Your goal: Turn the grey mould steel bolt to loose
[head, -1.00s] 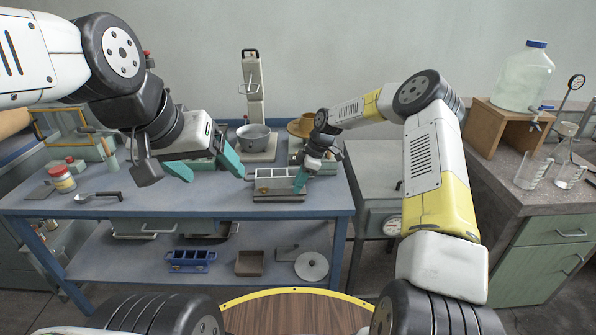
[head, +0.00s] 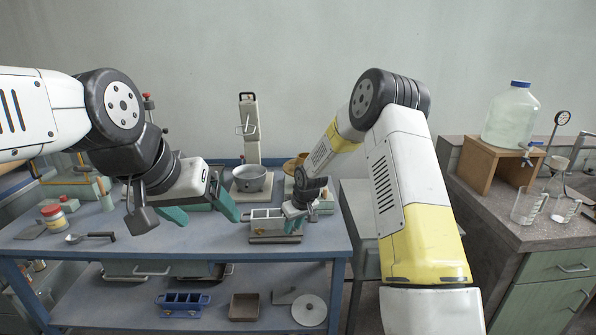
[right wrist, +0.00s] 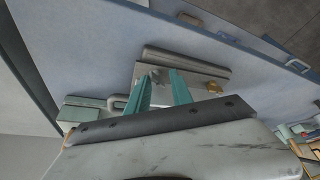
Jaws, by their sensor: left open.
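My left gripper (head: 204,212) is open and empty above the bench, left of the mould.
A metal bowl (head: 251,180) stands behind the mould near a tall white stand (head: 250,130). A red-lidded jar (head: 54,218) and a spoon (head: 90,238) lie at the left. A blue mould (head: 183,301) sits on the lower shelf. The bench between spoon and mould is largely clear.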

